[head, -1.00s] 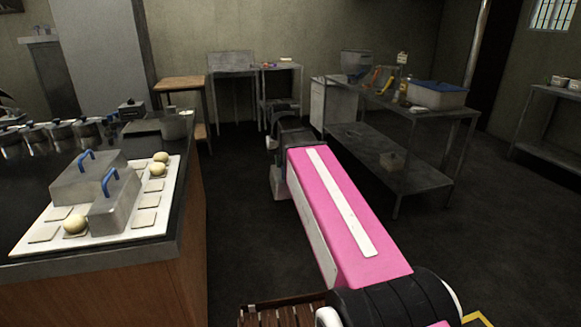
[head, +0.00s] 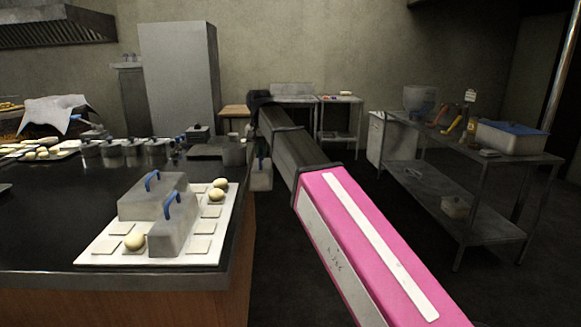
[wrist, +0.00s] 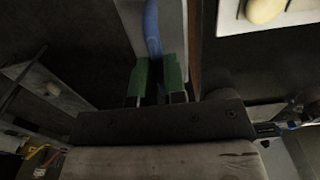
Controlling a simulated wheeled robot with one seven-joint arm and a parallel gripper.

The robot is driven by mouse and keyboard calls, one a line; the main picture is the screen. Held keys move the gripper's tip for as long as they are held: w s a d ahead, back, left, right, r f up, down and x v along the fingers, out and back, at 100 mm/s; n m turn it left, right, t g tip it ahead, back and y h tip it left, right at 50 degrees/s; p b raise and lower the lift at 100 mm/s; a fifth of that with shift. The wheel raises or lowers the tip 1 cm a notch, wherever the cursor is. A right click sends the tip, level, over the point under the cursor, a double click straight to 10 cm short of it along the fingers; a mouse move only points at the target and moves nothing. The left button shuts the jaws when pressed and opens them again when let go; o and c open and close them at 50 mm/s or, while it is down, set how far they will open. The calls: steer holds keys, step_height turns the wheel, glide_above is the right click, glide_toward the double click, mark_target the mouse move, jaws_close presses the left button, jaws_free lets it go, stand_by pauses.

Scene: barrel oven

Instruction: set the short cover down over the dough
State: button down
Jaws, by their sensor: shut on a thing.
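My gripper (wrist: 157,85) has its green fingers shut on the blue handle of a grey metal cover (wrist: 130,20), the short cover. In the head view this cover (head: 262,180) hangs upright in the air just past the counter's right edge, apart from the tray. My arm hides most of the gripper there. Pale dough balls sit on the white tray (head: 100,251): two close together at its far right (head: 217,194) and one at the front left (head: 133,241). One dough ball (wrist: 262,8) also shows at the wrist view's upper right.
Two grey covers with blue handles stand on the tray, one behind (head: 140,207) and one in front (head: 172,235). Several lidded pots (head: 110,153) line the counter's back. A steel table (head: 440,195) with tubs stands at the right.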

steer(key=s+a+r, duration=0.2)
steer(key=a+r, duration=0.2)
steer(key=a, duration=0.4)
steer(key=s+a+r, duration=0.3)
steer(key=a+r, duration=0.2)
steer(key=a, duration=0.2)
step_height(320, 180, down, 12)
steer(key=shift+w+r, duration=0.15)
steer(key=shift+r, duration=0.05)
stand_by(0.6)
steer(key=shift+f, duration=0.55)
stand_by(0.7)
steer(key=c, duration=1.1)
jaws_free()
steer(key=shift+r, duration=0.1)
